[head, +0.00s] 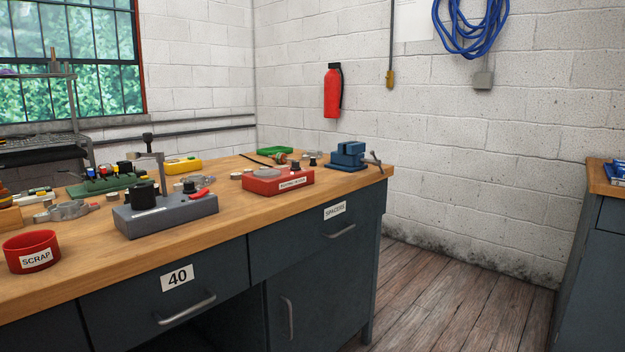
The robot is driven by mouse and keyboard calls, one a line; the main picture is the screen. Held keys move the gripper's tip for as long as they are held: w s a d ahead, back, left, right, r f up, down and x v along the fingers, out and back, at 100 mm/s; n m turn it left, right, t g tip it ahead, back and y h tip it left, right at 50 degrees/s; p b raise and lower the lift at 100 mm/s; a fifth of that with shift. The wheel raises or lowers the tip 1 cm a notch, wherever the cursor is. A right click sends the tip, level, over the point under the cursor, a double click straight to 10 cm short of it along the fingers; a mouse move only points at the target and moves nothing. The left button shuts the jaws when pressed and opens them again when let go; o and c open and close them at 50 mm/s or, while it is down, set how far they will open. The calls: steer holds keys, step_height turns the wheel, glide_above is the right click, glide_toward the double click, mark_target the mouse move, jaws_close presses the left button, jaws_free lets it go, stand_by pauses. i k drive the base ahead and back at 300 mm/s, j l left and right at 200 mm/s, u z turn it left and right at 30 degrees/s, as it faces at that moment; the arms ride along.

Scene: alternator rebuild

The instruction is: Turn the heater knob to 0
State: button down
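A low red box (258,187) with a white label, too small to read surely, stands on the workbench right of centre; it looks like the heater. A pale grey round plate (271,172) lies on its top. A small black knob (312,161) shows at the box's right rear; I cannot tell its setting or whether it is mounted on the box. My gripper is not in view.
A grey press fixture (190,208) with a black cylinder stands left of the red box. A blue vise (347,157) sits at the bench's right corner. A red SCRAP bin (32,262) is at left. Wooden floor (460,300) is clear right of the bench (240,236).

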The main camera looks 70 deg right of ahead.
mark_target(296, 166)
steer(key=z, duration=2.15)
